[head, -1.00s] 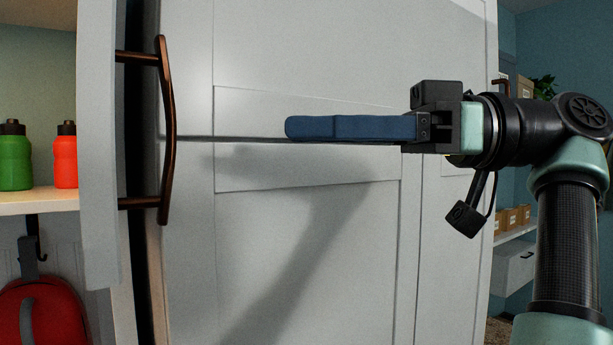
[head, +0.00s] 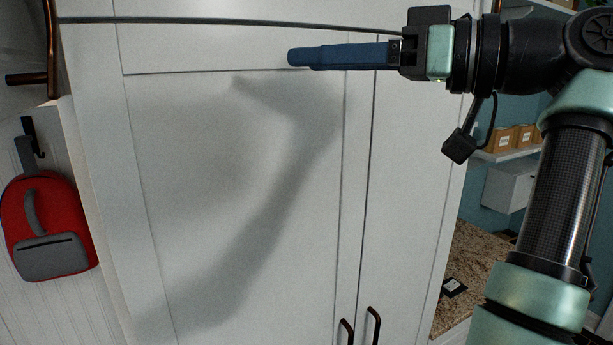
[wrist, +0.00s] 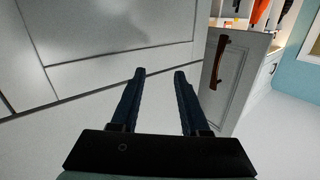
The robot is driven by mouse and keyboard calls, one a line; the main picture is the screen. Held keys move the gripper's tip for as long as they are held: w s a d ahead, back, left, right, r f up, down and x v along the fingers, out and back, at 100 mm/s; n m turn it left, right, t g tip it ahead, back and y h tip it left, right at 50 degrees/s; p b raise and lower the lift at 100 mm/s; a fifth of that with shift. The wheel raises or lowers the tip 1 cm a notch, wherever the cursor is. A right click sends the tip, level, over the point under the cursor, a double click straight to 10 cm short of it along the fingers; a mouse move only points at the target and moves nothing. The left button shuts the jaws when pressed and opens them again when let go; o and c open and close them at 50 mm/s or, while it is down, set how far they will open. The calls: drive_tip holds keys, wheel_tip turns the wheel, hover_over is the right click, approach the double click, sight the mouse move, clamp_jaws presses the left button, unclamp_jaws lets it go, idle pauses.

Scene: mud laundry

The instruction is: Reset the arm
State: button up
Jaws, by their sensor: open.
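My gripper (head: 292,57) reaches in from the right in the head view, its blue fingers pointing left in front of a white cabinet door (head: 230,180). In the wrist view my gripper (wrist: 158,73) shows two blue fingers spread apart with nothing between them. The fingers look clear of the cabinet front, and the arm's shadow falls on the door. The gripper holds nothing.
A door with a brown handle (wrist: 216,60) stands to the right of the fingers in the wrist view. A red and grey backpack (head: 48,225) hangs at the left. A granite counter (head: 470,265) and small boxes (head: 515,138) are at the right.

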drive_tip(key=w+f+m+t+h+b, duration=0.1)
drive_tip(key=w+f+m+t+h, duration=0.3)
drive_tip(key=w+f+m+t, duration=0.15)
drive_tip(key=s+r+m+t+h+b, duration=0.1)
drive_tip(key=s+r+m+t+h, duration=0.1)
drive_tip(key=s+t+h, duration=0.4)
drive_tip(key=s+a+r+m+t+h+b, duration=0.1)
drive_tip(key=s+m+t+h, duration=0.3)
drive_tip(key=s+t, duration=0.4)
drive_tip(key=s+r+h, duration=0.1)
drive_tip(key=s, duration=0.5)
drive_tip(key=shift+s+a+h+b, duration=0.2)
drive_tip(key=shift+a+h+b, duration=0.1)
drive_tip(key=shift+h, duration=0.1)
